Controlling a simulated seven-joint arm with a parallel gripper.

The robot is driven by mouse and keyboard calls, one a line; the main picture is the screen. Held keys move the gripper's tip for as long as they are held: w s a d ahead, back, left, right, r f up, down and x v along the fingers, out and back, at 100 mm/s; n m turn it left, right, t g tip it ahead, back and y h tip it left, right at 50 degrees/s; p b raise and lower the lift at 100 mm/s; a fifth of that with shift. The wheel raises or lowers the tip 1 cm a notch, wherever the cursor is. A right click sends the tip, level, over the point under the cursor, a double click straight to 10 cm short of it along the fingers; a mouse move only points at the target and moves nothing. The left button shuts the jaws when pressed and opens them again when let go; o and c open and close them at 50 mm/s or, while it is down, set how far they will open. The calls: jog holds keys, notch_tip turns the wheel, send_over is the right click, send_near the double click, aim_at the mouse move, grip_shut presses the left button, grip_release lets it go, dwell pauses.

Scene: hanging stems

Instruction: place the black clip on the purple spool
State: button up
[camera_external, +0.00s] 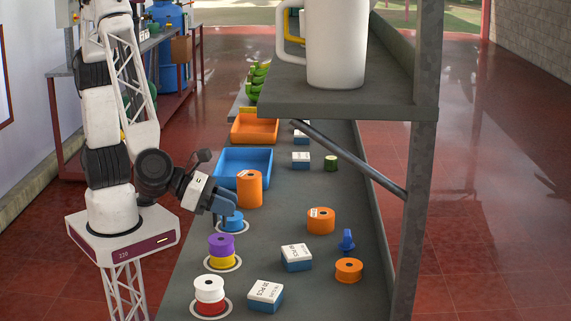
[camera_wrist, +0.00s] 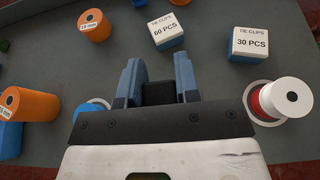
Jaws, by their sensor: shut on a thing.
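My gripper (camera_external: 220,207) is low over the near-left part of the bench, close to the blue spool (camera_external: 232,220) in the external view. In the wrist view my gripper (camera_wrist: 158,88) has its blue fingers shut on the black clip (camera_wrist: 158,93), a dark block between them. I cannot make out the clip in the external view. The purple spool (camera_external: 221,243) sits on a yellow spool (camera_external: 222,260) on a white ring, just nearer the camera than my gripper. I cannot see the purple spool in the wrist view.
A white spool (camera_external: 209,288) on a red one stands in front. Tie-clip boxes (camera_external: 296,257), orange spools (camera_external: 320,220) and a blue clip (camera_external: 347,240) stand to the right. A tall orange stack (camera_external: 249,189) and blue tray (camera_external: 243,166) lie behind. A shelf (camera_external: 340,105) overhangs the bench.

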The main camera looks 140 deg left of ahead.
jog(key=shift+f, duration=0.1)
jog(key=shift+f, duration=1.65)
jog(key=shift+f, duration=0.15)
jog(key=o, duration=0.9)
jog(key=shift+s+d+r, duration=0.1)
jog(key=shift+r, duration=0.1)
jog(key=shift+v, duration=5.85)
